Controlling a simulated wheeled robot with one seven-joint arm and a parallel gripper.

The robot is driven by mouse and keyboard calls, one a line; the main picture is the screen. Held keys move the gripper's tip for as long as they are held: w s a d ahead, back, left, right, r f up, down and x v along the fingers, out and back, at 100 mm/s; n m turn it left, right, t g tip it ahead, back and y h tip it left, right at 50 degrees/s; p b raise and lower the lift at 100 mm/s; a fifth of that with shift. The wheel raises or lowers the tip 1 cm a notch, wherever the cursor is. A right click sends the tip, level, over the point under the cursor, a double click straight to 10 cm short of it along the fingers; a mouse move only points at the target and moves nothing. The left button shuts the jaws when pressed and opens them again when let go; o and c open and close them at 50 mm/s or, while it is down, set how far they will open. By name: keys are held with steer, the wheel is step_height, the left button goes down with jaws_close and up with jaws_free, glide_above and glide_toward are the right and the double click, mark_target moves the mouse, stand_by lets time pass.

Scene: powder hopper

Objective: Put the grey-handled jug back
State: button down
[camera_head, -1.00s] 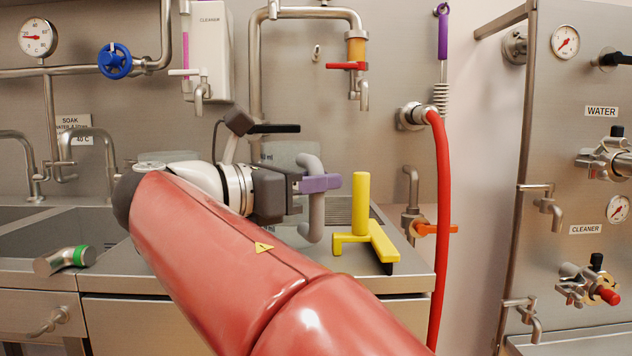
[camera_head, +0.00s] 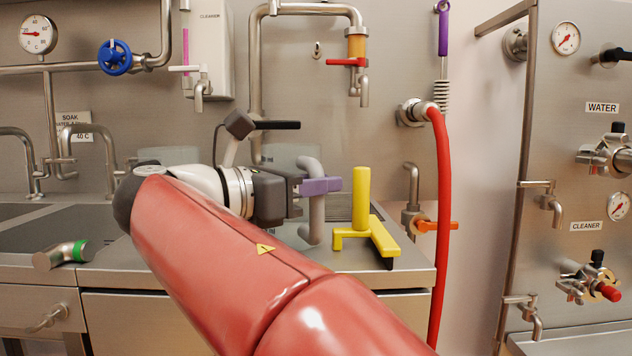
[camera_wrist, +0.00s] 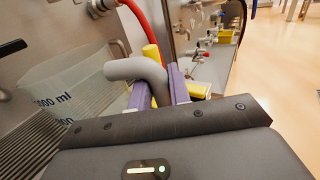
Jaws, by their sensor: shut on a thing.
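The grey-handled jug is a clear, see-through vessel. In the wrist view its body (camera_wrist: 62,98) shows volume marks and seems upright. In the head view my arm and gripper hide most of the body. Its grey handle (camera_head: 315,225) faces right. My gripper (camera_head: 320,186) has purple fingers shut on the upper part of the handle. In the wrist view the fingers (camera_wrist: 160,92) lie on either side of the handle. The jug is over or on the steel counter; I cannot tell whether its base touches.
A yellow tool (camera_head: 361,200) with an upright handle stands on the counter just right of the jug handle. A red hose (camera_head: 442,220) hangs further right. An orange-handled tap (camera_head: 435,226) is behind.

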steer(key=shift+f, duration=0.1)
steer(key=c, duration=1.2)
jaws_free()
steer(key=shift+c, duration=0.2)
